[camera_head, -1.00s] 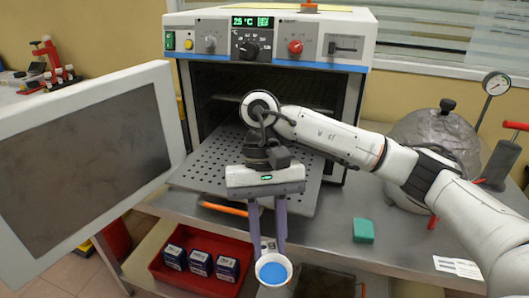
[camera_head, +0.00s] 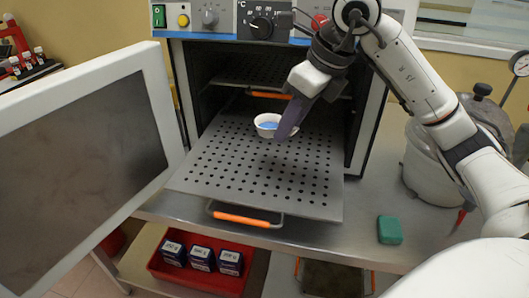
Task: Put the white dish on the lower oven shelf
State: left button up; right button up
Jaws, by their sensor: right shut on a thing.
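The white dish (camera_head: 259,131), with blue contents, is over the back part of the pulled-out lower oven shelf (camera_head: 215,175), a perforated metal plate with an orange-handled front. I cannot tell whether the dish touches the plate. My right gripper (camera_head: 281,132) is shut on the dish's right side, its purple fingers angled down from the upper right. The fingers hide part of the dish's right rim. The oven (camera_head: 360,110) stands open behind. My left gripper is out of view.
The open oven door (camera_head: 85,165) fills the left. An upper shelf (camera_head: 250,82) with an orange handle is inside the oven. A green block (camera_head: 390,230) lies on the bench at right. A red tray (camera_head: 195,282) of boxes sits below. The front of the perforated shelf is clear.

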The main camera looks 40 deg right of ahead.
notch_tip(320, 180, down, 10)
jog(key=shift+r+b, duration=0.2)
jog(key=shift+b, duration=0.25)
jog(key=o, duration=1)
jog(key=shift+o, duration=0.2)
jog(key=v, duration=1.2)
jog(key=shift+p, duration=0.4)
